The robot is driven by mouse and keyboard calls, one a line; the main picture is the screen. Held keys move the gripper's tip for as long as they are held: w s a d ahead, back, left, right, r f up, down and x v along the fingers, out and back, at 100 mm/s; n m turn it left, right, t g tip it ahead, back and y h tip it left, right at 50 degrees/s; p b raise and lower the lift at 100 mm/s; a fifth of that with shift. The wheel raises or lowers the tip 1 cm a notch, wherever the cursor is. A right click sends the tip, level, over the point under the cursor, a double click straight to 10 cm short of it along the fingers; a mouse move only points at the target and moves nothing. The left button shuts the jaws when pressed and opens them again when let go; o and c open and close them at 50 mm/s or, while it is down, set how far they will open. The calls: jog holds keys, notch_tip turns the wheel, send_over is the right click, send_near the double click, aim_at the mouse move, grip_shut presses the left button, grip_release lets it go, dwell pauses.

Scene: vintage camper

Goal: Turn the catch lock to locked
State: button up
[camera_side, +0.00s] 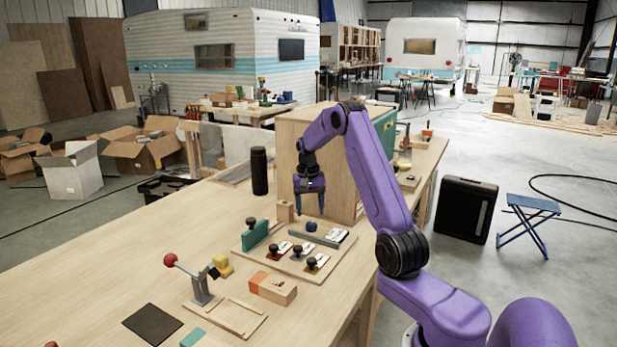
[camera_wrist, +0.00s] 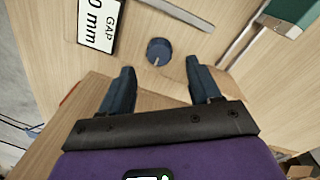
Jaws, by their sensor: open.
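A small round blue knob (camera_side: 311,226), the only part here that looks like a turning lock, sits on the wooden fixture board (camera_side: 322,271). In the wrist view the knob (camera_wrist: 158,52) shows a pale pointer line toward its lower left edge. No lock markings can be read. My gripper (camera_side: 310,208) points down above the knob, its two fingers spread. In the wrist view my gripper (camera_wrist: 160,72) is open and empty, with the knob just beyond the gap between its fingertips. The fingers do not appear to touch it.
A sign reading "GAP 0 mm" (camera_wrist: 100,22) lies beside the knob. A green block (camera_side: 255,236), a grey bar (camera_side: 312,239) and several black-knobbed pieces stand on the board. A large wooden box (camera_side: 290,145) stands close behind my gripper. A red-knobbed lever clamp (camera_side: 199,287) is nearer.

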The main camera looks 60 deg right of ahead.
aim_at(308, 223)
notch_tip(308, 223, up, 12)
jog(key=shift+w+a+r, duration=0.2)
jog(key=shift+w+r, duration=0.05)
dwell(0.5)
jog(key=w+a+n, duration=0.3)
jog(key=a+n, duration=0.2)
jog(key=a, duration=1.1)
jog(key=s+a+n, duration=0.3)
jog(key=a, duration=0.5)
jog(key=s+a+n, duration=0.3)
jog(key=s+a, duration=0.1)
jog(key=a, duration=0.3)
jog(key=s+a+f+n, duration=0.2)
jog(key=s+a+n, duration=0.4)
jog(key=s+a, duration=0.45)
jog(key=s+d+f+n, duration=0.2)
jog(key=s+n, duration=0.5)
jog(key=s, duration=0.9)
jog(key=shift+s+f+t+y, duration=0.3)
jog(key=shift+f+y, duration=0.1)
jog(key=shift+f, duration=0.25)
